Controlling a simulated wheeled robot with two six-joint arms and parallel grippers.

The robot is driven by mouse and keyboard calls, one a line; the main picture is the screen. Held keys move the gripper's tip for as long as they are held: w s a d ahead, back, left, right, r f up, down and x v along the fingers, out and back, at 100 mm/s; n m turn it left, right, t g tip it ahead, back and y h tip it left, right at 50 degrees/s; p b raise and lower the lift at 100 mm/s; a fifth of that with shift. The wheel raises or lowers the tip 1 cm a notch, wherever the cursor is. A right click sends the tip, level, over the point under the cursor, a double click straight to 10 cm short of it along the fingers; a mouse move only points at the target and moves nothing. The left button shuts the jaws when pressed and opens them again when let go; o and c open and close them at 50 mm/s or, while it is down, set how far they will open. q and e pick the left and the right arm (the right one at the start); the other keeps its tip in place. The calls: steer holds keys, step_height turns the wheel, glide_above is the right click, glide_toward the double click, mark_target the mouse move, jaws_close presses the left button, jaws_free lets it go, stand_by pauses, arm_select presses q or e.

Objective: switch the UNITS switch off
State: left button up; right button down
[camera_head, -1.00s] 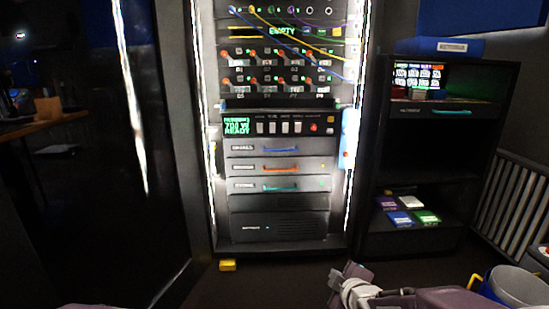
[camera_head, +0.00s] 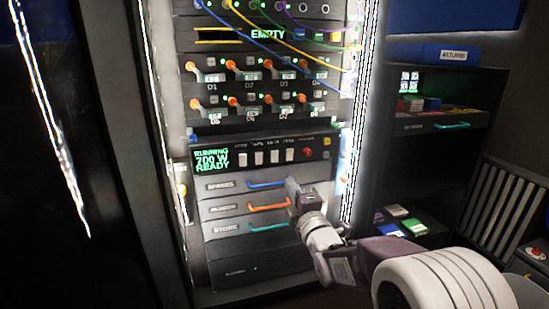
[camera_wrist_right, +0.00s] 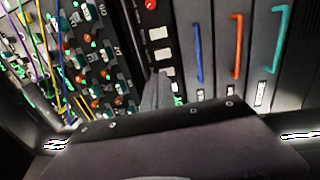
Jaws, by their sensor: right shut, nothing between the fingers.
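A row of white rocker switches (camera_head: 273,157) sits on the black control panel (camera_head: 325,142), right of a green display (camera_head: 211,160) reading "RUNNING 700 W READY". The small labels above the switches are too blurred to tell which is UNITS. My right gripper (camera_head: 292,184) is shut and empty, in front of the drawers just below the right end of the switch row. In the right wrist view, the shut fingers (camera_wrist_right: 159,86) point toward the row of white switches (camera_wrist_right: 162,53) and partly hide its near end. Contact cannot be told. My left gripper is out of view.
A red button (camera_head: 308,153) sits right of the switches. Below are drawers with blue (camera_head: 266,184), orange (camera_head: 268,206) and teal (camera_head: 265,227) handles. Above are orange-tipped levers (camera_head: 230,64) and hanging cables (camera_head: 300,40). A dark shelf (camera_head: 440,165) stands right.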

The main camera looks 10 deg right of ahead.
steer(key=p, duration=0.4)
glide_toward(274, 155)
steer(key=w+b, duration=0.1)
steer(key=w, duration=0.1)
steer(key=w+b, duration=0.1)
steer(key=w, duration=0.3)
steer(key=shift+a+r+b, duration=0.1)
steer(key=shift+r+b, duration=0.15)
steer(key=shift+b, duration=0.15)
steer(key=shift+w+r, duration=0.15)
steer(key=shift+w, duration=0.2)
